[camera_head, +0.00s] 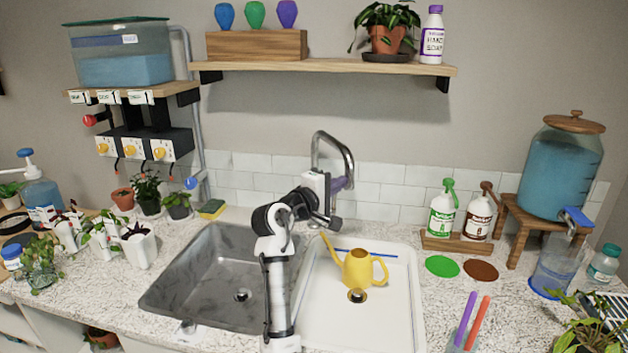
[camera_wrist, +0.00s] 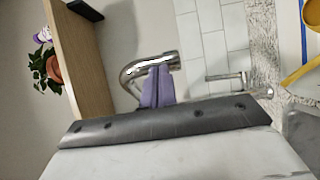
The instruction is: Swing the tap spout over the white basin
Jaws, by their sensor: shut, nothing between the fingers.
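The chrome tap spout (camera_head: 333,139) arches up behind the sink, near the divider between the basins. My arm hides part of the tap, so I cannot tell exactly which basin its outlet is over. The white basin (camera_head: 402,318) is on the right of the sink. My gripper (camera_head: 344,184) is shut and empty, with its purple fingers beside the right-hand limb of the spout. In the wrist view my gripper (camera_wrist: 158,84) shows right next to the curved spout (camera_wrist: 136,70). I cannot tell whether they touch.
A yellow watering can (camera_head: 358,268) stands in the white basin. The grey basin (camera_head: 205,265) on the left looks empty. A wooden shelf (camera_head: 335,68) with a potted plant hangs above the tap. Spray bottles (camera_head: 443,212) stand at the right.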

